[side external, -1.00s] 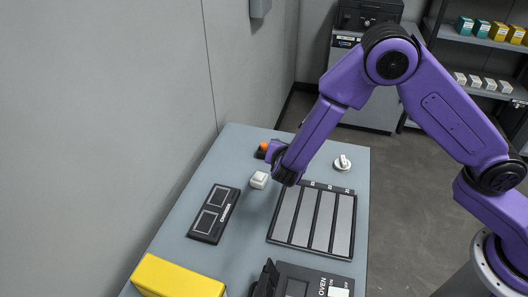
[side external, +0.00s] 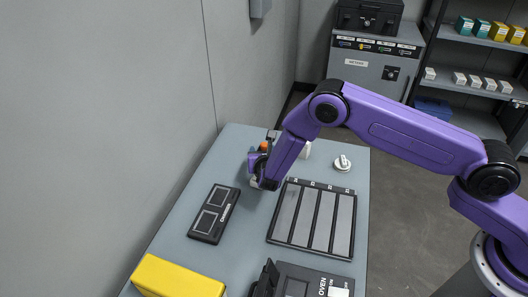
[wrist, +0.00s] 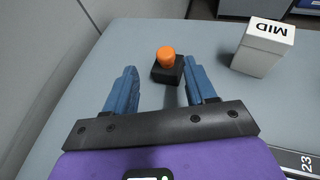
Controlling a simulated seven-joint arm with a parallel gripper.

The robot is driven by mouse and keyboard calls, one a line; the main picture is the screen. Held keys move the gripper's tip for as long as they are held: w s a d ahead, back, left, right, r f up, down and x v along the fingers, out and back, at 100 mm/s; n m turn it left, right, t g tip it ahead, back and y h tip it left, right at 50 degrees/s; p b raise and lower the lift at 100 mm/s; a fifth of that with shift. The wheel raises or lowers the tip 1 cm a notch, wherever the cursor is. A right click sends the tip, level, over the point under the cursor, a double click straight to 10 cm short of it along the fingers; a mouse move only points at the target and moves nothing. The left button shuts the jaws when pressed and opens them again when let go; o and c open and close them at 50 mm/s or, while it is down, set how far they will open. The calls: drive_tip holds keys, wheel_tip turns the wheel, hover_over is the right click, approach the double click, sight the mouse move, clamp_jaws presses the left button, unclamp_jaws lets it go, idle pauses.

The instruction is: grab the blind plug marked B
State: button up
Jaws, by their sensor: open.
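My gripper (wrist: 161,78) is open, with two blue fingers spread and nothing between them. In the side view it is low over the table's far left part (side external: 258,178). An orange knob (wrist: 166,56) on a black square base (wrist: 168,72) stands just beyond the fingertips, roughly in line with the gap. It also shows behind my gripper in the side view (side external: 264,147). I read no letter B on anything, so I cannot tell which thing is the blind plug marked B.
A white box marked MID (wrist: 262,46) stands right of the fingers. A strip tray (side external: 288,248), a charger panel (side external: 214,213), a white round part (side external: 342,162), an oven box (side external: 318,282) and a yellow box (side external: 180,278) share the table. The wall (side external: 110,120) is at left.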

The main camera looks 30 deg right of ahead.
sight(264, 144)
drive_tip(key=x, duration=0.2)
drive_tip(key=shift+w+d+f, duration=0.1)
drive_tip(key=shift+w+d, duration=0.1)
drive_tip(key=x, duration=0.3)
drive_tip(key=shift+w+d, duration=0.2)
drive_tip(key=shift+d, duration=0.25)
drive_tip(key=shift+x, duration=0.85)
drive_tip(key=shift+c, duration=0.4)
clamp_jaws()
